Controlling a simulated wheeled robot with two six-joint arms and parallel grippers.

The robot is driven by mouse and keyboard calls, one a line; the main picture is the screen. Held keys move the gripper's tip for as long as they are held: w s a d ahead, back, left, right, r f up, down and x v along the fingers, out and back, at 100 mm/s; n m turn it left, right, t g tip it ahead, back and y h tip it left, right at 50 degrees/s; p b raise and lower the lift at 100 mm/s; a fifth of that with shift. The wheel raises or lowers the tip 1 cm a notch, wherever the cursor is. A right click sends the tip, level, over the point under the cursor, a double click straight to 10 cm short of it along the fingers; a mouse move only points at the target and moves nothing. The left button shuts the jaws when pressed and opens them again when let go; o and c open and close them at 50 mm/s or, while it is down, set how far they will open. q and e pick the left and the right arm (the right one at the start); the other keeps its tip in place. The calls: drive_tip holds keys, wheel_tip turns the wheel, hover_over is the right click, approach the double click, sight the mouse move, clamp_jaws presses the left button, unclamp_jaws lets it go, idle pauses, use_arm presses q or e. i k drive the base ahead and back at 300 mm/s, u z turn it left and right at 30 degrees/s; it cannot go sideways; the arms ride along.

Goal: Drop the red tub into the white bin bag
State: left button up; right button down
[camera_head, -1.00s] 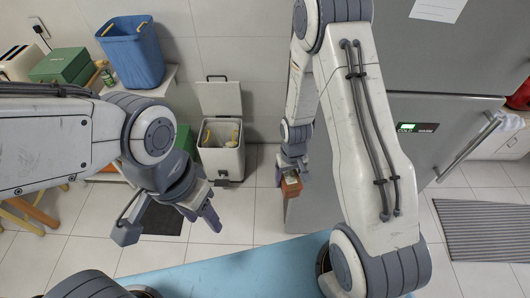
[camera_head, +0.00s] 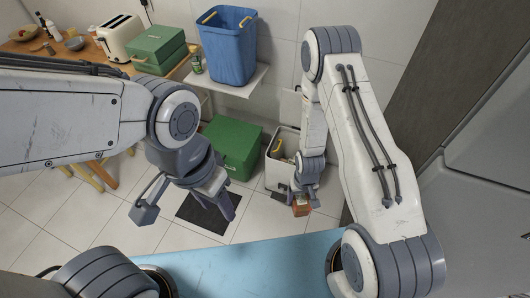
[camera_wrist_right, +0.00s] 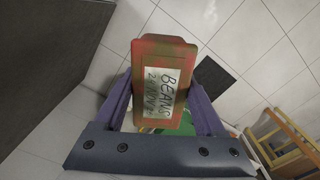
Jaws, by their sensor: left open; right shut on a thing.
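The red tub (camera_head: 301,210) is small and box-shaped, with a handwritten "BEANS" label that shows in the right wrist view (camera_wrist_right: 148,52). My right gripper (camera_head: 303,197) is shut on it and holds it in front of the white bin, on the near side in the head view. The bin (camera_head: 276,178) stands on the floor with its lid (camera_head: 291,108) raised; yellow bits show at its opening. My right forearm and gripper cover its right part, and I cannot clearly make out the bag's rim. My left gripper (camera_head: 187,208) is open and empty, left of the bin.
A green box (camera_head: 232,148) stands on the floor left of the bin. A blue tub (camera_head: 229,55) sits on a shelf (camera_head: 238,86) above. A wooden counter with a toaster (camera_head: 120,38) is at left; the refrigerator (camera_head: 475,190) is at right. A dark mat (camera_head: 200,218) lies on the floor.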

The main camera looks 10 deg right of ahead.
sight(290, 163)
drive_tip(key=u, duration=0.1)
drive_tip(key=i, duration=1.2)
drive_tip(key=z, duration=0.4)
drive_tip(key=i, duration=0.6)
drive_tip(key=z, duration=0.3)
